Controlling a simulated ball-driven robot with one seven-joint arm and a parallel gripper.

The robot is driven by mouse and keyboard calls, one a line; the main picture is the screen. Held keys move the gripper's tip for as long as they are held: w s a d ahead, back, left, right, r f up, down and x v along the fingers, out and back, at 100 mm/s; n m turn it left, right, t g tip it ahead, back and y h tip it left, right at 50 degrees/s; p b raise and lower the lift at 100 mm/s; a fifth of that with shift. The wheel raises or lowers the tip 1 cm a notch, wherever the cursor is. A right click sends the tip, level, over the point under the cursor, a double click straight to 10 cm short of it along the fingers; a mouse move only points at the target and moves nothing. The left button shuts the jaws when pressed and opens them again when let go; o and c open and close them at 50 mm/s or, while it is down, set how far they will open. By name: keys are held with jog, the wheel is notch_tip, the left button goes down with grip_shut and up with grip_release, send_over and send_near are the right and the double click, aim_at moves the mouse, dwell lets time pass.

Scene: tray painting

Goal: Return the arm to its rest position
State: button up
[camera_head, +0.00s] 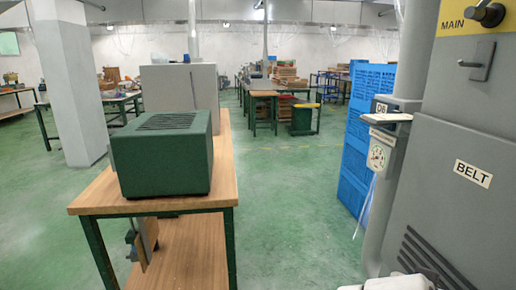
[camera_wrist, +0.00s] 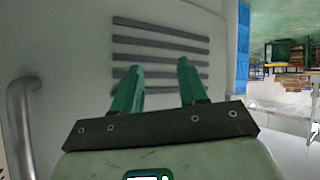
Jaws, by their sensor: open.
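My gripper (camera_wrist: 160,78) shows in the wrist view with its two green fingers apart and nothing between them. Beyond the fingertips is a pale grey panel (camera_wrist: 85,45) with several dark horizontal slots. I cannot tell whether the fingers touch it, but no contact is visible. In the head view the gripper itself does not show; only a white part at the bottom edge, right of the middle, is visible there.
A grey machine (camera_head: 447,130) labelled MAIN and BELT stands close on the right, with a gauge (camera_head: 378,155) beside it. Blue crates (camera_head: 366,120) are stacked behind. A wooden table (camera_head: 222,180) with a green box (camera_head: 163,160) stands left. Green floor (camera_head: 290,220) between is clear.

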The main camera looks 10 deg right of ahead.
jog(key=s+a+f+n+g+y, duration=0.1)
jog(key=s+f+n+y, duration=0.2)
jog(key=s+f, duration=0.45)
jog(key=s+a+f+n+g+y, duration=0.1)
jog(key=s+f+n+y, duration=0.2)
jog(key=f, duration=0.8)
jog(key=s+a+f+n+g+y, duration=0.1)
jog(key=s+a+f+n+y, duration=0.2)
jog(key=s, duration=0.4)
jog(key=s+a+f+g, duration=0.2)
jog(key=s+f, duration=0.3)
jog(key=s, duration=0.2)
notch_tip(320, 180, up, 13)
jog(key=p, duration=1.2)
jog(key=shift+a+f, duration=0.15)
jog(key=shift+a, duration=0.05)
jog(key=shift+c, duration=0.4)
